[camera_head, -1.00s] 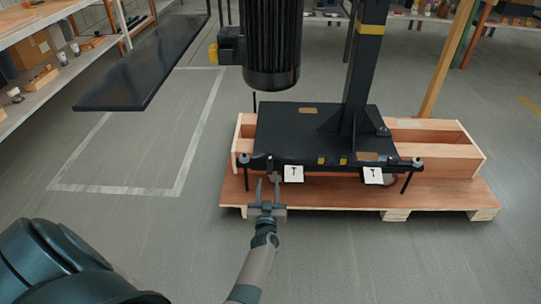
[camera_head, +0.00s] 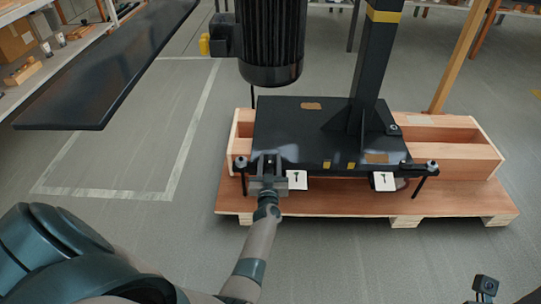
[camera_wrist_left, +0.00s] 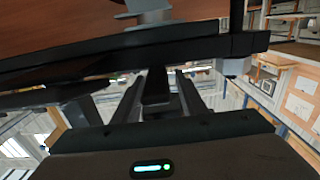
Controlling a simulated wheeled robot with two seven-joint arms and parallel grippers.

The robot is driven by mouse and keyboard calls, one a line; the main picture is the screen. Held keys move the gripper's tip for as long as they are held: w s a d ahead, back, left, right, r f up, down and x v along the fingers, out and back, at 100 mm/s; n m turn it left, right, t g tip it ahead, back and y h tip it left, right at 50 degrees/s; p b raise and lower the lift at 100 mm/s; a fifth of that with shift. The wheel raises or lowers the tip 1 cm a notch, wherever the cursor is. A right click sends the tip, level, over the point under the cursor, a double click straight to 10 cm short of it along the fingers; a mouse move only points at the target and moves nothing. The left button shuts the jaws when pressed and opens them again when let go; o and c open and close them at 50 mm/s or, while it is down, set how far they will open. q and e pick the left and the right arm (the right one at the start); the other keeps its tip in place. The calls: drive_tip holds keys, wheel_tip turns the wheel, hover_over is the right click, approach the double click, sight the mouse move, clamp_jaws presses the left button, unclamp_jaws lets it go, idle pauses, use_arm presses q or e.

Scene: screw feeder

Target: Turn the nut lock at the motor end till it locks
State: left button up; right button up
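The black machine base (camera_head: 290,125) stands on a wooden pallet, with the dark ribbed motor (camera_head: 270,40) hanging above its left part. My left gripper (camera_head: 267,162) is at the base's front edge below the motor, just left of a white label with a black mark (camera_head: 297,180). In the left wrist view its two fingers (camera_wrist_left: 158,80) stand apart, either side of a dark narrow piece (camera_wrist_left: 156,88) at the base edge. Light gaps show between fingers and piece. I cannot tell whether this piece is the nut lock; the gripper hides much of that spot.
The wooden pallet (camera_head: 350,205) reaches out in front of the base. A second label (camera_head: 383,181) and a levelling foot (camera_head: 424,176) are to the right. A long black plate (camera_head: 110,65) hangs at left. A dark part (camera_head: 485,285), perhaps of my right arm, shows at lower right.

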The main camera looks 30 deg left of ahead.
use_arm(q)
drive_tip(key=shift+w+a, duration=0.15)
drive_tip(key=shift+w, duration=0.2)
clamp_jaws()
